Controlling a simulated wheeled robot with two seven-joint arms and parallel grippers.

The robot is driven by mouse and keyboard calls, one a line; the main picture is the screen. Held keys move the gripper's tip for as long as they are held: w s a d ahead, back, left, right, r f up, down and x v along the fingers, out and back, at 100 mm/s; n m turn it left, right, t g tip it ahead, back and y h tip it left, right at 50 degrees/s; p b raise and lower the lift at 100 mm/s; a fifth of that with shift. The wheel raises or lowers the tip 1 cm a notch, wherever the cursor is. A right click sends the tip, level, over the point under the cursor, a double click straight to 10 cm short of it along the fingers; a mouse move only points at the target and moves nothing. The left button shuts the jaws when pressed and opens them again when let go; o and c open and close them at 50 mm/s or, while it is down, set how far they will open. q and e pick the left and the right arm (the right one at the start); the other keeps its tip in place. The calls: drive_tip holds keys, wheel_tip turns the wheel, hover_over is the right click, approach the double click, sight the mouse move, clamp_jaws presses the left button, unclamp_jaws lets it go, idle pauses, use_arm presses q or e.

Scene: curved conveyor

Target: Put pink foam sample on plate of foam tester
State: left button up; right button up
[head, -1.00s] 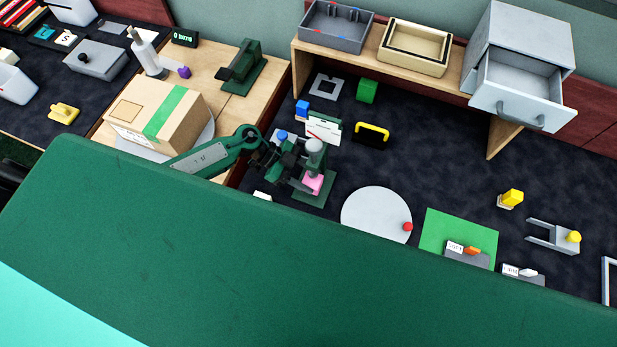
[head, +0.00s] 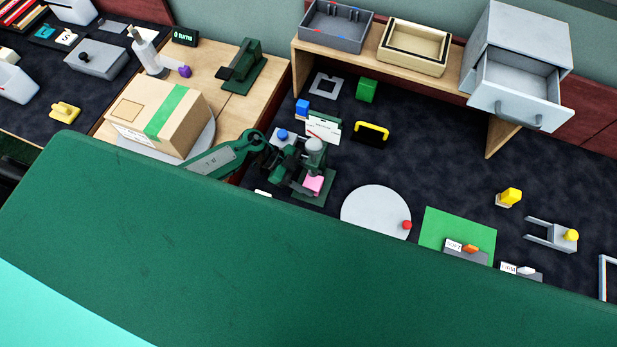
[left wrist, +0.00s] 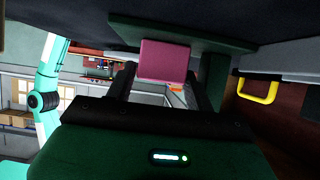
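The pink foam sample (head: 313,184) sits on the foam tester (head: 318,200), over its green base and below the grey cylindrical head (head: 315,145). In the left wrist view the foam (left wrist: 163,61) lies against the green base (left wrist: 205,38), at the fingertips. My left gripper (head: 300,177) reaches in from the left, close beside the foam. In the wrist view its two dark fingers stand on either side of the foam, with a gap visible on the right side, so it looks open. The exact contact under the foam is hidden. My right gripper is not in view.
A white card (head: 323,130) stands behind the tester. A yellow-handled block (head: 371,133) and a grey disc (head: 376,212) lie to the right. A cardboard box (head: 160,115) stands left, near my left arm. A large green surface (head: 250,270) fills the foreground.

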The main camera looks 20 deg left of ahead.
use_arm(q)
drive_tip(key=shift+r, duration=0.2)
drive_tip(key=shift+a, duration=0.4)
drive_tip(key=b+v, duration=0.3)
drive_tip(key=v, duration=0.8)
drive_tip(key=shift+r, duration=0.2)
